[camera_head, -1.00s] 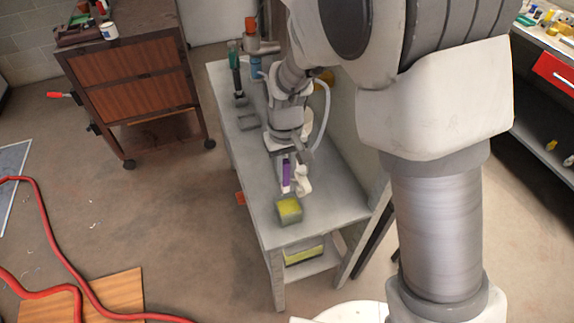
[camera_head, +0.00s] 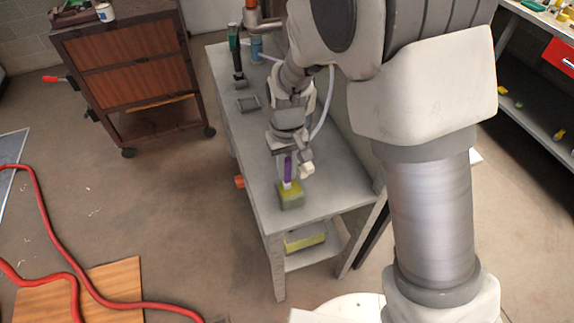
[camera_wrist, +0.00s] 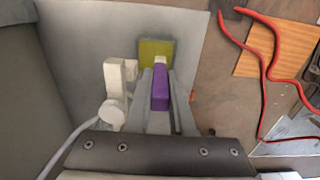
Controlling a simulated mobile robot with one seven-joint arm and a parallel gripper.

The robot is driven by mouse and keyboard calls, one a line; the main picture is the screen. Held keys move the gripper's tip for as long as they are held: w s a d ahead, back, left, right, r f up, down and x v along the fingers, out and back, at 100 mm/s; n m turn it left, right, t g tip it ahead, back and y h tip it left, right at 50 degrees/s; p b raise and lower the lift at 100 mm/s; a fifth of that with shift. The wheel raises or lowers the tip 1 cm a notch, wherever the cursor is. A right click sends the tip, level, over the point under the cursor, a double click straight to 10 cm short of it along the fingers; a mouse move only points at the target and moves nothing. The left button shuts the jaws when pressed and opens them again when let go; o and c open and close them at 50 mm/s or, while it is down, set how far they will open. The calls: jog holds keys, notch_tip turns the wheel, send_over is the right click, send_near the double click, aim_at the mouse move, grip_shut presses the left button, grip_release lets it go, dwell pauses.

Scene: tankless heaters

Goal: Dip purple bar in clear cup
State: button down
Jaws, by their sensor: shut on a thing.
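My gripper (camera_head: 288,173) is shut on an upright purple bar (camera_head: 288,166) with a white lower end. In the wrist view the purple bar (camera_wrist: 160,90) sits between the two grey fingers of my gripper (camera_wrist: 161,88). A small box-like cup (camera_head: 291,201) with yellow-green in it stands on the grey table near its front end. The white end of the bar overlaps the cup's top in the head view. I cannot tell whether it is inside or just above. In the wrist view the cup (camera_wrist: 155,47) shows just beyond the bar's white end.
A white fitting (camera_head: 307,169) with a pale hose is close beside my gripper. The grey table (camera_head: 325,205) is bare around the cup. A small square tray (camera_head: 248,104) and a green-handled tool (camera_head: 236,55) are farther back. A wooden cabinet (camera_head: 125,75) stands left.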

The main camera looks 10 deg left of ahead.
aim_at(287, 160)
jog(key=shift+f+b, duration=1.55)
jog(key=shift+f, duration=0.85)
jog(key=shift+r+p, duration=3.75)
jog(key=shift+r, duration=1.3)
jog(key=shift+s, duration=0.1)
